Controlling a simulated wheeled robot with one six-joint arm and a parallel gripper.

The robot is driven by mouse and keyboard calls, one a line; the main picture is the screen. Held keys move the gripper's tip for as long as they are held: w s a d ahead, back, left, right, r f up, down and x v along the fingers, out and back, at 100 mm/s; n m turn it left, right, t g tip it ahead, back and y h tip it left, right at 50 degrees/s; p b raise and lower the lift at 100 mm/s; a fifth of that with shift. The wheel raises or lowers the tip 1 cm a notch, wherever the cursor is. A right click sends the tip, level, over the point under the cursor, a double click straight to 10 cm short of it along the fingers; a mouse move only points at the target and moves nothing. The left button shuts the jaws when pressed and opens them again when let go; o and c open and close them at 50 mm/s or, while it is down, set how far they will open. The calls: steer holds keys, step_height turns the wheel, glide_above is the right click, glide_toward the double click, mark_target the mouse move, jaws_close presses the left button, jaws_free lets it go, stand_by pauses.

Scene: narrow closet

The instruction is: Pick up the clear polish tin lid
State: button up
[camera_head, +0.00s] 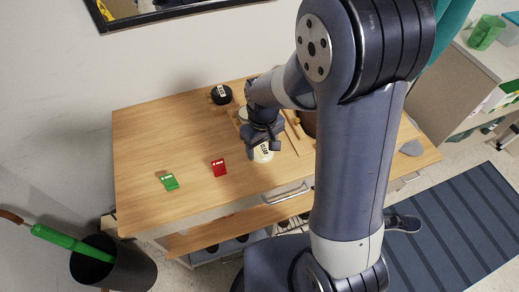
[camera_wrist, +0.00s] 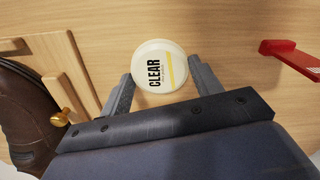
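The clear polish tin lid (camera_wrist: 160,66) is a round, cream-white disc with "CLEAR" in black and a yellow stripe. In the head view the lid (camera_head: 263,153) shows at the tabletop, just below my gripper (camera_head: 262,137). In the wrist view my gripper (camera_wrist: 160,82) is open, with one finger on each side of the lid's near part. The lid's far edge extends past the fingertips. I cannot tell whether the fingers touch it. My wrist and arm hide part of the area around the lid in the head view.
A red item (camera_head: 219,168) and a green item (camera_head: 168,181) lie on the wooden table (camera_head: 140,140). A black round tin (camera_head: 221,94) stands farther back. A brown shoe (camera_wrist: 25,110) and a brass knob (camera_wrist: 60,116) are left in the wrist view. The table's left part is clear.

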steer(key=c, duration=0.4)
